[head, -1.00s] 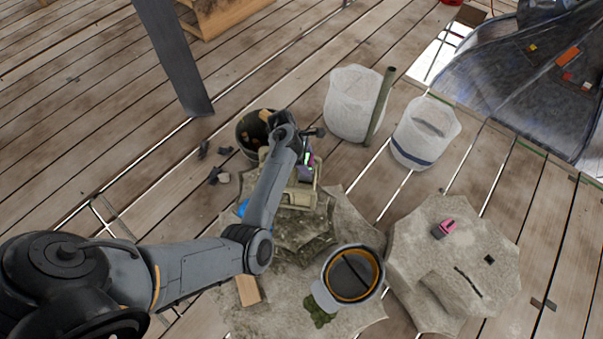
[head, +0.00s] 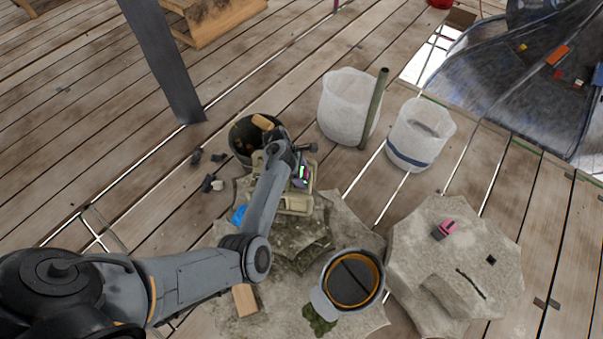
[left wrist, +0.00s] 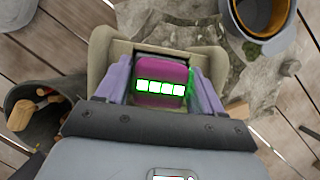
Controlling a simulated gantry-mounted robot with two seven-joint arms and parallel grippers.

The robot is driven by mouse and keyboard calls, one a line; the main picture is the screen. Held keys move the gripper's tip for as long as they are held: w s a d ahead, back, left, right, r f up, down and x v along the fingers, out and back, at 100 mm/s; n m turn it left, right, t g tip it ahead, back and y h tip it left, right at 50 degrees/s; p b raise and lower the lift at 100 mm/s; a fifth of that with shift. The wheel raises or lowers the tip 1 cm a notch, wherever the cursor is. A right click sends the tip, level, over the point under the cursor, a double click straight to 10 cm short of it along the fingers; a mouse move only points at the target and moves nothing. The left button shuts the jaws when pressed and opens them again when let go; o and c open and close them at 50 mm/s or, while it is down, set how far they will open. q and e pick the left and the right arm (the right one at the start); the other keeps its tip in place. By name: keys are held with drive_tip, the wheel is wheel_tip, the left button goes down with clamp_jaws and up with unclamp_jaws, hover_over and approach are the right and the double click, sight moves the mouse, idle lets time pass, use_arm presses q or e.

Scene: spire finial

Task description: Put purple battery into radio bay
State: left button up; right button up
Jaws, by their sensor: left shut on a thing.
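My left gripper (head: 301,175) is over the beige-olive radio (head: 296,204) on the stone slab. In the left wrist view the gripper's two purple fingers (left wrist: 162,82) are shut on the purple battery (left wrist: 163,72), a magenta block with a row of lit white-green squares. The radio's beige casing (left wrist: 102,52) surrounds the battery and fingers on the far side and both flanks, so the battery is at the bay opening. How deep it sits is hidden by the gripper. My right gripper is not in view.
A dark bucket (head: 240,150) with wooden-handled tools stands behind the radio. A grey-and-orange round container (head: 324,297) is in front. A pink-and-grey block (head: 444,230) lies on the right slab (head: 415,255).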

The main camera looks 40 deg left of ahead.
use_arm(q)
drive_tip(key=o, duration=1.2)
drive_tip(key=shift+f, duration=0.1)
drive_tip(key=s+a+r+m+y+p, duration=0.2)
drive_tip(key=s+a+r+m+p, duration=0.35)
drive_tip(key=r, duration=0.55)
drive_tip(key=s+d+r+m, duration=0.2)
drive_tip(key=s+d+m, duration=0.4)
drive_tip(key=s+m, duration=0.1)
drive_tip(key=s+d+r+m+y, duration=0.1)
drive_tip(key=s+d+r+m, duration=0.1)
drive_tip(key=s+d+m, duration=0.4)
drive_tip(key=s+d+r+m+t, duration=0.1)
drive_tip(key=s+d+r+m, duration=0.1)
drive_tip(key=s+d+m, duration=0.4)
drive_tip(key=shift+s+d+r+m+y, duration=0.1)
drive_tip(key=shift+s+r+m+y, duration=0.1)
drive_tip(key=shift+s+m, duration=0.5)
drive_tip(key=shift+s+d+r+m+y, duration=0.15)
drive_tip(key=shift+s+m, duration=0.2)
drive_tip(key=shift+s, duration=0.65)
drive_tip(key=shift+a+r, duration=0.1)
